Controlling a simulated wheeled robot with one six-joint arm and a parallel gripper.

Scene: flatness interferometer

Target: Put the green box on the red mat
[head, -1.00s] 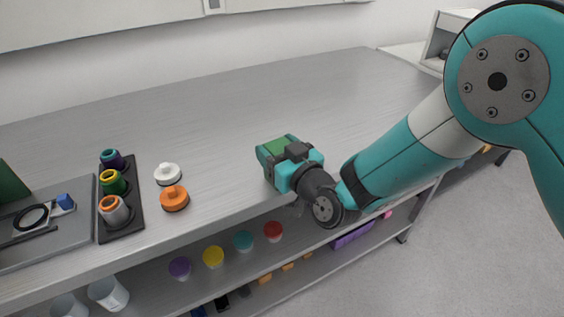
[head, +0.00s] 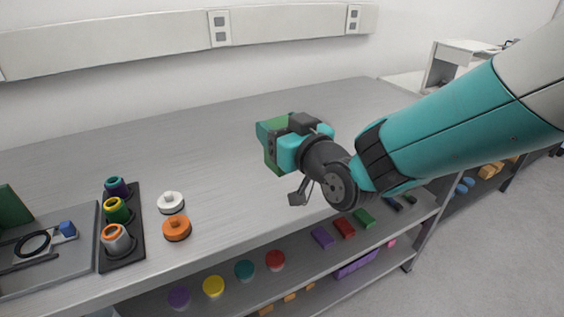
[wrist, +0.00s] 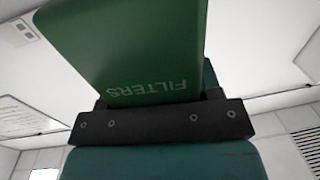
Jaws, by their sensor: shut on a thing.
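The green box (head: 272,152) is held by my gripper (head: 285,140) above the metal table in the head view, partly hidden by the jaws. In the wrist view the green box (wrist: 130,45) fills the upper middle, with the word FILTERS upside down on it. My gripper (wrist: 160,120) is shut on it; the dark jaw bar crosses below the box. I see no red mat in either current view.
On the table (head: 220,160) at left stand a dark rack (head: 136,232) with colored pieces, a white knob (head: 171,202), an orange knob (head: 176,228) and a grey tray (head: 75,255). Cups and small blocks sit on the lower shelf. The table's middle and back are clear.

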